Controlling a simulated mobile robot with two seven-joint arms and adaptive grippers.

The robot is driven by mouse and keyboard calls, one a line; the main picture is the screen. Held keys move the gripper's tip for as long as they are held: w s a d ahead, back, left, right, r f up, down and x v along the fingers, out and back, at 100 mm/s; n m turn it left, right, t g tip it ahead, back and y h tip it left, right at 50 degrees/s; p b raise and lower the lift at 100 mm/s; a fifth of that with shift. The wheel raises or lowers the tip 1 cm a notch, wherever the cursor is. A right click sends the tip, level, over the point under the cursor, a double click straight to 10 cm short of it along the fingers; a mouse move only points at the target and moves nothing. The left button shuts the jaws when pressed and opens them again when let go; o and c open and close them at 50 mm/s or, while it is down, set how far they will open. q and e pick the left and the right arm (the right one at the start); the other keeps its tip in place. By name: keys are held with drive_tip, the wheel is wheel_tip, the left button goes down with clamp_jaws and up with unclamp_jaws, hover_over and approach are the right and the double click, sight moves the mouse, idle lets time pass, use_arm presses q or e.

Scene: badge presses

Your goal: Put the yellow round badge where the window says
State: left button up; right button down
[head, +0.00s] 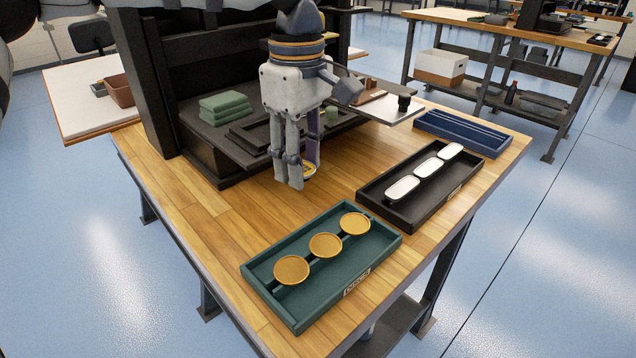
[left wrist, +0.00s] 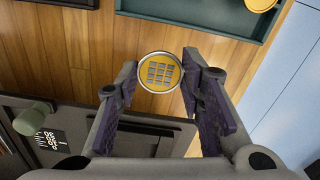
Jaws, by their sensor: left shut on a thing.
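My left gripper (head: 299,180) hangs above the wooden bench, in front of the dark press. In the left wrist view the left gripper (left wrist: 162,80) is shut on the yellow round badge (left wrist: 159,72), which has a pale rim and a grey grid of small squares. In the head view only a sliver of the badge (head: 309,169) shows behind the fingers. A small dark window (left wrist: 50,139) with white marks shows in the left wrist view; I cannot read it surely. My right gripper is not in view.
A green tray (head: 385,253) holds three orange-yellow round pieces. A black tray (head: 376,206) holds three white oblong pieces. A blue tray (head: 470,137) at the back right looks empty. Green folded cloths (head: 226,107) lie on the press. Bare wood lies between the press and trays.

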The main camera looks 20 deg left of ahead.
use_arm(q)
hover_over(312, 202)
wheel_tip(312, 202, down, 5)
drive_tip(key=shift+r+b, duration=0.2)
drive_tip(key=shift+b, duration=0.1)
drive_tip(key=shift+f, duration=1.35)
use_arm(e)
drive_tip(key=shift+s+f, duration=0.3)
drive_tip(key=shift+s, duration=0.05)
use_arm(q)
drive_tip(key=shift+f, duration=0.15)
drive_tip(key=o, duration=0.9)
drive_tip(key=shift+c, duration=0.2)
